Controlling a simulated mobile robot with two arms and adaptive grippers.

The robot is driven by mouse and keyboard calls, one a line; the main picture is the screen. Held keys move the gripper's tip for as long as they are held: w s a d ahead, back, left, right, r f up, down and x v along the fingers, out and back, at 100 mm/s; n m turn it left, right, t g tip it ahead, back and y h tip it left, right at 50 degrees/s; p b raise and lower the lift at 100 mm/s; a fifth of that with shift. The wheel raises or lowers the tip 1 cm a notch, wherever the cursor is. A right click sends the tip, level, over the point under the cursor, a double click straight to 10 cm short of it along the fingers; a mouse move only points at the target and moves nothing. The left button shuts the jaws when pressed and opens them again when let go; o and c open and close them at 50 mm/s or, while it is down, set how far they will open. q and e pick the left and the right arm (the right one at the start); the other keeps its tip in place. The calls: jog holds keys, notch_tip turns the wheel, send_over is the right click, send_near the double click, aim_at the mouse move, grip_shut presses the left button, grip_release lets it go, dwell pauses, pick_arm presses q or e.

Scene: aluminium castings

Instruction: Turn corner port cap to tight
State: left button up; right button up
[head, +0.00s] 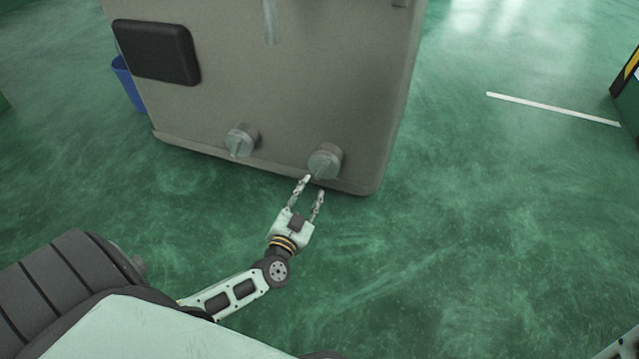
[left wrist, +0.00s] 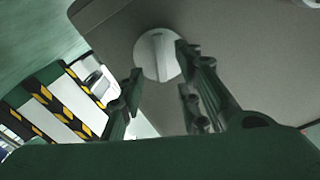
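The corner port cap (head: 325,162) is a round grey cap with a raised grip bar, low on the machine's face near its right corner. A similar cap (head: 241,140) sits to its left. My left gripper (head: 312,184) is open just in front of and below the corner cap. In the left wrist view the cap (left wrist: 158,56) shows pale, beyond and between the open fingers (left wrist: 157,68), with its bar near upright. The fingers look apart from it, though exact contact is hard to tell. My right gripper is not in view.
The beige machine housing (head: 290,85) carries a dark panel (head: 157,52). A blue bin (head: 128,84) stands behind its left side. Green floor to the right is clear, with a white line (head: 550,108). Yellow-black striped equipment (left wrist: 55,105) shows in the left wrist view.

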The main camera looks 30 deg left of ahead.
aim_at(320, 174)
pick_arm(q)
jog(key=b+x, duration=0.3)
jog(key=x, duration=0.3)
jog(key=shift+w+f, duration=0.1)
jog(key=shift+w, duration=0.05)
jog(key=shift+w+a+b, duration=0.1)
jog(key=shift+w+b, duration=0.2)
jog(key=shift+w, duration=0.1)
jog(key=shift+c, duration=0.3)
grip_shut()
